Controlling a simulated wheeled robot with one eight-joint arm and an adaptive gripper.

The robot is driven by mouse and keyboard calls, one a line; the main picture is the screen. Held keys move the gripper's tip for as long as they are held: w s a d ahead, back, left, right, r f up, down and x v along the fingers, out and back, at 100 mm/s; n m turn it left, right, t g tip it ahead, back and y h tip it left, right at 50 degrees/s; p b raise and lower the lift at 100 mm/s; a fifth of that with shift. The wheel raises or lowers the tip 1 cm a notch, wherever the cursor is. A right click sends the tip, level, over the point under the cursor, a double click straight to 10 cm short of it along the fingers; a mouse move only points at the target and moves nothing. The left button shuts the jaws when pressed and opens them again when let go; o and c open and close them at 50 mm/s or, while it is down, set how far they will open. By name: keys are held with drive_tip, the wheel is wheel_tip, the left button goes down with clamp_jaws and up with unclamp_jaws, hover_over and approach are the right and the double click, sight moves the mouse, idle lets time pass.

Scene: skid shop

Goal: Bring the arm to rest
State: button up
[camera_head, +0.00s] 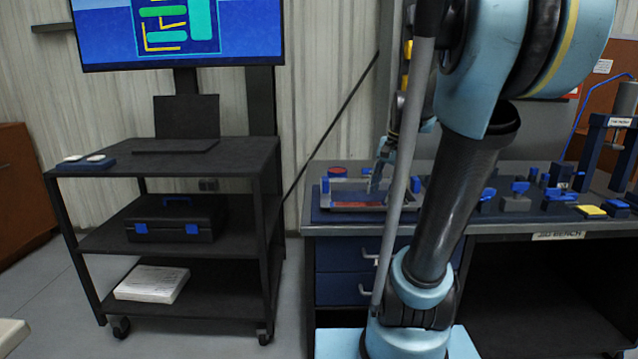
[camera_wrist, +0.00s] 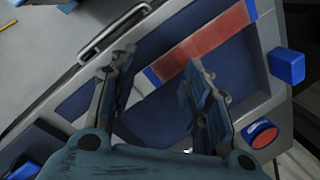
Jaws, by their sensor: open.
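My gripper (camera_wrist: 160,68) is open, with its two fingers spread apart and nothing seen between them. In the wrist view it is over a grey-framed fixture with a dark blue bed (camera_wrist: 72,105). A red strip (camera_wrist: 210,38) with blue ends lies across that bed, beyond the fingertips. In the head view my gripper (camera_head: 381,166) is small and partly hidden behind my arm, at the fixture (camera_head: 345,208) on the left end of the bench. I cannot tell whether the fingers touch the fixture.
A red button (camera_wrist: 260,134) and a blue block (camera_wrist: 286,66) stand at the fixture's edge. Several blue-handled clamps (camera_head: 515,198) and a press (camera_head: 612,150) stand along the bench (camera_head: 490,229). A black cart (camera_head: 100,240) with a laptop (camera_head: 187,125) stands left, below a screen (camera_head: 250,30).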

drive_tip(key=s+f+n+t+h, duration=0.1)
drive_tip(key=s+f+n+h, duration=0.1)
drive_tip(key=s+f+n, duration=0.7)
drive_tip(key=s+f, duration=0.5)
drive_tip(key=s, duration=0.2)
drive_tip(key=shift+n, duration=0.3)
drive_tip(key=shift+f, duration=0.1)
drive_tip(key=shift+w+f, duration=0.2)
drive_tip(key=shift+w, duration=0.2)
drive_tip(key=shift+d, duration=0.1)
